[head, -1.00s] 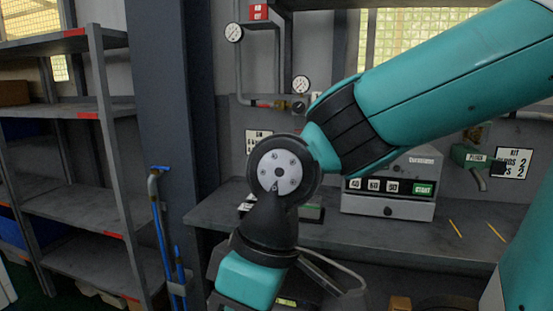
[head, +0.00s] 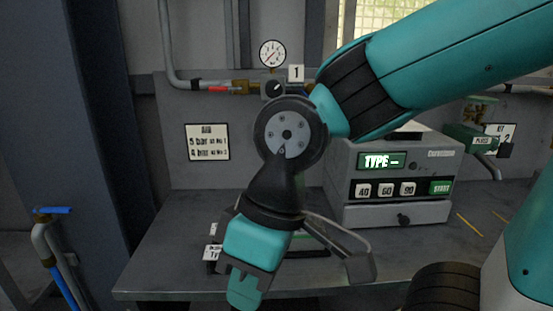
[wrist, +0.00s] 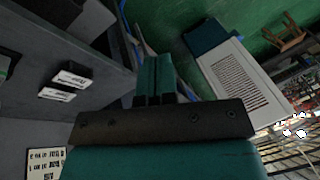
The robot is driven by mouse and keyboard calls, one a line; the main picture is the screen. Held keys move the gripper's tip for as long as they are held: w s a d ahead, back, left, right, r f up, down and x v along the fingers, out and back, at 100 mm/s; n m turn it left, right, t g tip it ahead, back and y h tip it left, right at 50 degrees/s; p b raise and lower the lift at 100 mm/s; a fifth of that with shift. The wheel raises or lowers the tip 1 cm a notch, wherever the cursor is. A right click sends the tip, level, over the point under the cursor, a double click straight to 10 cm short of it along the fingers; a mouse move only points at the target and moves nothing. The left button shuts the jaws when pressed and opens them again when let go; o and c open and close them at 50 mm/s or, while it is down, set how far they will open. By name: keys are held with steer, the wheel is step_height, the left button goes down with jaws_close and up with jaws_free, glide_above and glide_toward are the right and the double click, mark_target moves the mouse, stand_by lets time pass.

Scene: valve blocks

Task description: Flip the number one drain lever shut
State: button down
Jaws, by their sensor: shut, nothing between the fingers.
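The number 1 tag (head: 296,73) stands on the back panel beside a round gauge (head: 272,54) and a dark regulator knob (head: 274,89). A red handle (head: 218,89) lies along the pipe left of the regulator. A blue lever (head: 52,210) sits flat on top of a grey pipe at the far left. I cannot tell which of these is the number one drain lever. My gripper (head: 243,294) hangs low at the bench's front, apart from both handles. In the wrist view my gripper (wrist: 154,80) is shut and empty, pointing away from the panel.
A grey bench (head: 165,270) runs below the panel. A grey box machine (head: 395,213) with buttons stands on it, right of my arm. A green valve body (head: 474,139) is at the right. A dark column (head: 80,130) stands at left.

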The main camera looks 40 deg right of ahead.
steer(key=shift+w+d, duration=0.1)
steer(key=shift+w, duration=0.2)
steer(key=w+d+m+h+p, duration=0.3)
steer(key=w+d+m+p, duration=0.1)
steer(key=w, duration=0.7)
steer(key=w+d+r+m+t+h+p, duration=0.1)
steer(key=w+d+m+h+p, duration=0.2)
steer(key=w+d, duration=0.4)
steer(key=w+d+m+t+h+p, duration=0.1)
steer(key=w+d+m+h+p, duration=0.3)
steer(key=w, duration=1.3)
steer(key=shift+d+r+m+h+p, duration=0.3)
steer(key=shift+d+m+h, duration=0.4)
steer(key=shift+d+m, duration=0.4)
steer(key=shift+f, duration=0.1)
